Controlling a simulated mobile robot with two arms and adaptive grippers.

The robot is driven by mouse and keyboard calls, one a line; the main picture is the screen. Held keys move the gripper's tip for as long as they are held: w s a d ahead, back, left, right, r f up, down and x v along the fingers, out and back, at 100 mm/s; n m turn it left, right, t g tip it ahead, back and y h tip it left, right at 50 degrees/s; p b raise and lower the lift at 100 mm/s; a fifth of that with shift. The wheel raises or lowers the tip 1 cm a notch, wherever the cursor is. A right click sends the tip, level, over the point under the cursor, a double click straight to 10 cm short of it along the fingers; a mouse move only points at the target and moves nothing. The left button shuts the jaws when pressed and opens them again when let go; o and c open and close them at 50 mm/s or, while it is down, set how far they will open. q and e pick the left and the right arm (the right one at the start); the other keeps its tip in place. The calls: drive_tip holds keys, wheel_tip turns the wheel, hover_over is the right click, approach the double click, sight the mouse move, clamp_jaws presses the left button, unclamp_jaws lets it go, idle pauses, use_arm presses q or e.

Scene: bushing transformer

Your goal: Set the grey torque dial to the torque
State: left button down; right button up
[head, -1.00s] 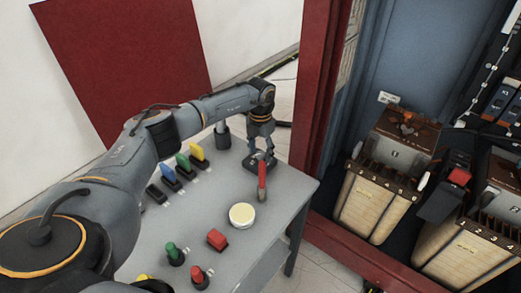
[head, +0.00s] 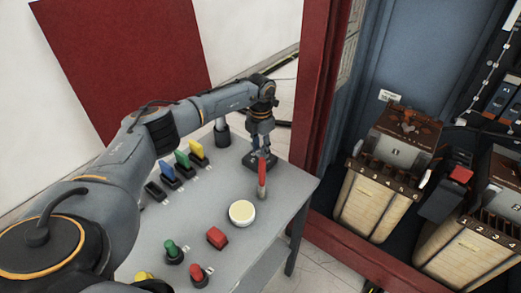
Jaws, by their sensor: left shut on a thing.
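My left gripper (head: 259,146) points down over a small dark base (head: 248,161) near the far right of the grey table (head: 225,190). It is shut on what appears to be the grey torque dial at that base. The dial itself is small and mostly hidden by the fingers and a red-handled tool, so its setting cannot be read. The red-handled tool (head: 262,172) shows just in front of the fingers, with a pale grey lower end. I cannot tell if it touches the gripper. My right gripper is not in view.
Blue, green and yellow handles (head: 182,160) stand left of the gripper. A round cream-topped item (head: 242,213), a red block (head: 217,237) and green and red knobs (head: 173,252) lie nearer. A red frame post (head: 322,100) rises beyond the table's right edge.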

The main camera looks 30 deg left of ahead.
use_arm(q)
drive_tip(key=m+b, duration=0.2)
drive_tip(key=m, duration=0.2)
drive_tip(key=shift+f, duration=0.15)
drive_tip(key=shift+m+b, duration=0.9)
drive_tip(key=shift+m, duration=1.9)
drive_tip(key=c, duration=1)
unclamp_jaws()
drive_tip(key=shift+r, duration=0.25)
wheel_tip(320, 180, up, 12)
drive_tip(key=shift+f, duration=0.15)
